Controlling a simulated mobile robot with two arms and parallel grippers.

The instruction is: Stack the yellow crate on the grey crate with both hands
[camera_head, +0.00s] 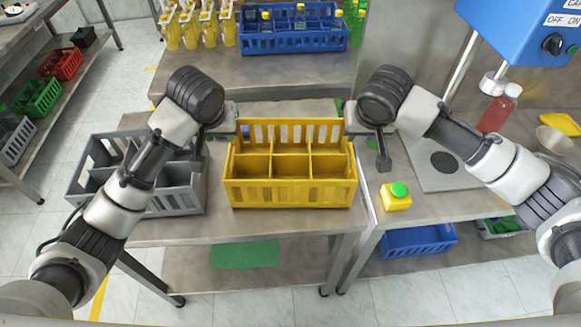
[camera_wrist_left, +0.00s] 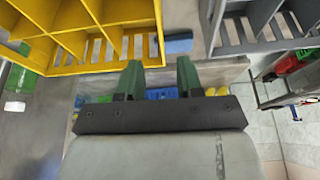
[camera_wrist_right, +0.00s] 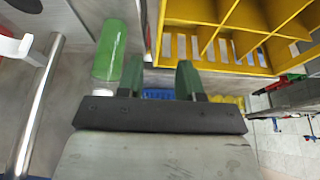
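The yellow crate (camera_head: 290,195) stands upright and empty on the table, with several compartments. The grey crate (camera_head: 180,203) stands left of it on the same table, partly hidden behind my left arm. My left gripper (camera_wrist_left: 160,72) is at the yellow crate's left end. In the left wrist view its fingers are apart, with the yellow end wall (camera_wrist_left: 161,40) lined up with the gap. My right gripper (camera_wrist_right: 160,72) is likewise open at the right end, the yellow rim (camera_wrist_right: 159,30) lined up with its gap. I cannot tell whether the fingers touch the crate.
A blue crate (camera_head: 290,43) with bottles and several yellow bottles (camera_head: 190,32) stand on the table behind. A yellow box with a green cap (camera_head: 397,195) is right of the yellow crate, near a blue machine (camera_head: 525,30). Shelves stand at far left.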

